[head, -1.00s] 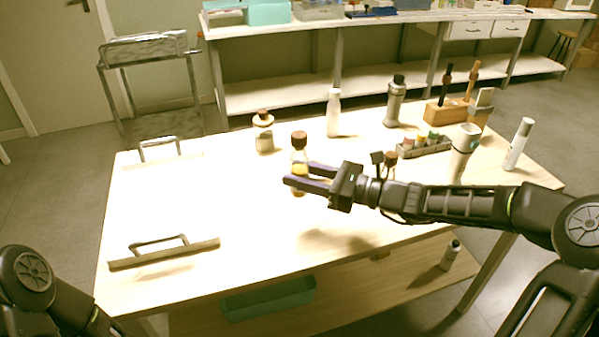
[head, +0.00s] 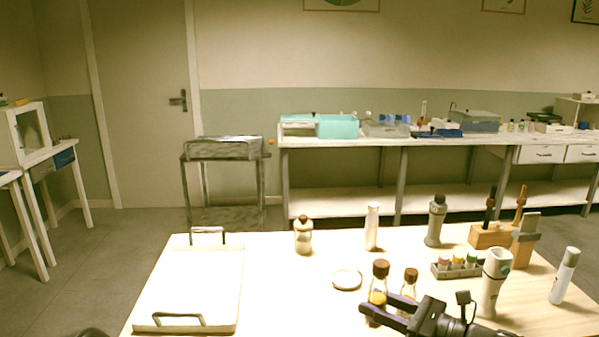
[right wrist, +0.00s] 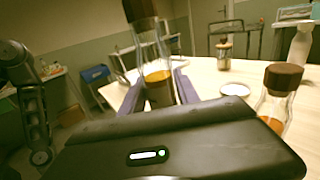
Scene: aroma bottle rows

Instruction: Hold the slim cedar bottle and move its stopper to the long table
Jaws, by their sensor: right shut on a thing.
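A slim clear bottle with amber liquid (head: 377,297) and a brown stopper (head: 381,268) in its neck stands upright near the front of the near table. My right gripper (head: 378,305) is shut on its body; the right wrist view shows the bottle (right wrist: 157,66) between the fingers. I cannot tell whether its base touches the table. A similar, shorter-looking bottle with a brown stopper (head: 410,276) is close on its right, partly behind the gripper. The long white table (head: 420,142) runs along the back wall.
A white round dish (head: 347,279) lies left of the held bottle. A jar (head: 303,236), a white bottle (head: 372,227), a grey bottle (head: 436,222) and a vial rack (head: 456,267) stand behind. A tray (head: 190,290) lies left. Teal boxes (head: 337,126) occupy the long table.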

